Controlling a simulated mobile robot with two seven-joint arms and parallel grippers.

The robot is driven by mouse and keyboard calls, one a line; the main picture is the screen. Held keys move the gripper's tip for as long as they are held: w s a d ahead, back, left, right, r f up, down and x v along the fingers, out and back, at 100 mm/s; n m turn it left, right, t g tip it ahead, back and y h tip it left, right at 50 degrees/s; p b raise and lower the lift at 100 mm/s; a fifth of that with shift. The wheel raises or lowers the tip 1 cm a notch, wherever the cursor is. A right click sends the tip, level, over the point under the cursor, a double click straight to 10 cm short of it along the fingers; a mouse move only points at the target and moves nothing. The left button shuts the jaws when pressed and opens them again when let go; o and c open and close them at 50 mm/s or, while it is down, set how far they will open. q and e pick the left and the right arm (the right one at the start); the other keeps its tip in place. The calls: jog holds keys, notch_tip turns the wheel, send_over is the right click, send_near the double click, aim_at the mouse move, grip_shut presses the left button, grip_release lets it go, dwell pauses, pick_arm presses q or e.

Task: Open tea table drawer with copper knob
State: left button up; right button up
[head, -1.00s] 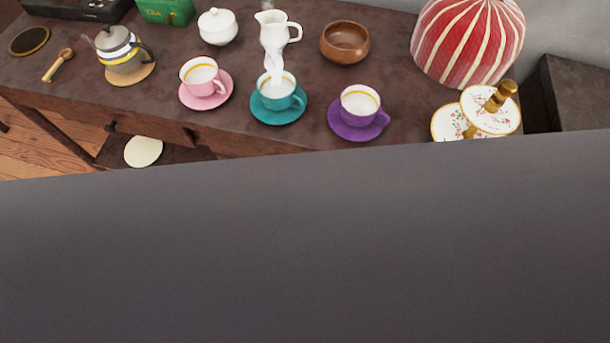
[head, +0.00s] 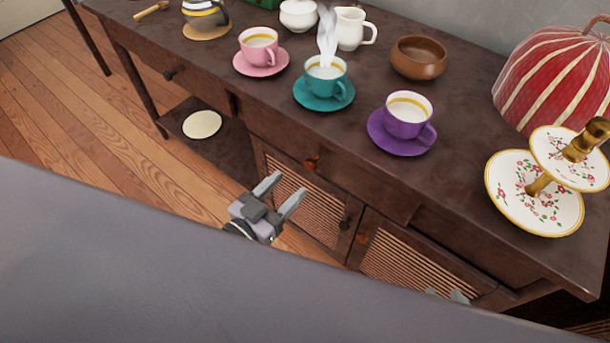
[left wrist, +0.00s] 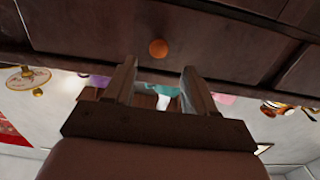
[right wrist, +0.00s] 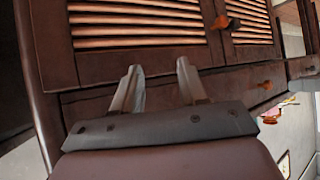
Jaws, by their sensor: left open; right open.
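The dark brown tea table (head: 460,150) has a middle drawer (head: 285,140) with a round copper knob (head: 312,163) on its front; the drawer looks shut. My left gripper (head: 286,186) is open and empty, in front of the table, below and left of the knob. In the left wrist view the copper knob (left wrist: 158,48) lies beyond the open fingers (left wrist: 155,78), apart from them. My right gripper shows only as fingertips (head: 448,296) at the lower right; its right wrist view shows open, empty fingers (right wrist: 158,82) before the cabinet front. The drawer knob (right wrist: 265,85) is also there.
Louvered doors (head: 290,195) sit below the drawer, with a dark knob (head: 345,222) and a copper-coloured knob (head: 362,236). Cups stand on top, including the purple one (head: 408,110) near the front edge, with a tiered plate stand (head: 535,200) at right. My own grey body hides the lower left.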

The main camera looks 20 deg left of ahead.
aim_at(308, 166)
pick_arm(q)
jog(key=shift+b+x, duration=0.4)
jog(key=shift+x, duration=3.05)
grip_shut()
